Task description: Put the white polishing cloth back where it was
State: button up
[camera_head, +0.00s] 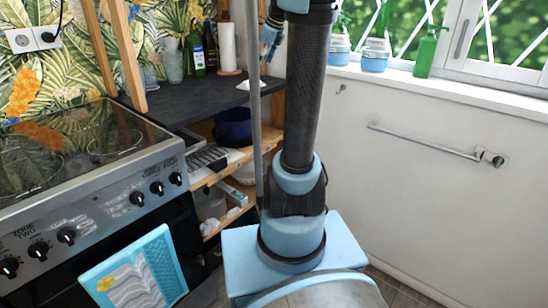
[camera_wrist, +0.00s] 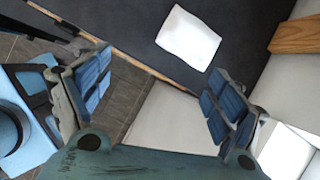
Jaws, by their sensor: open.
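The white polishing cloth (camera_wrist: 188,38) lies on the dark countertop (camera_wrist: 120,22) in the wrist view, near the counter's edge. In the head view the cloth (camera_head: 250,84) is a small white patch on the dark countertop (camera_head: 185,98), partly hidden by my arm. My gripper (camera_wrist: 160,92) is open with nothing between its fingers. The cloth shows beyond the fingertips and apart from them. In the head view my gripper (camera_head: 271,38) is above the counter's right end, mostly hidden behind my arm.
A paper towel roll (camera_head: 228,47) and bottles (camera_head: 197,52) stand at the counter's back. A stove (camera_head: 85,170) is at left, shelves (camera_head: 225,150) are below the counter. A towel rail (camera_head: 425,141) and a windowsill with a green bottle (camera_head: 427,52) are at right.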

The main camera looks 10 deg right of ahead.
jog(key=s+a+f+n+g+h, duration=0.1)
jog(key=s+f+n, duration=1.1)
jog(key=s, duration=0.4)
jog(key=s+a+f+n+g+h, duration=0.1)
jog(key=s+f+n+h, duration=0.1)
jog(key=s+f+n, duration=1.1)
jog(key=s+f, duration=0.1)
jog(key=s, duration=0.3)
jog(key=shift+s+a+f, duration=0.15)
jog(key=shift+s+f, duration=0.1)
jog(key=shift+s, duration=0.05)
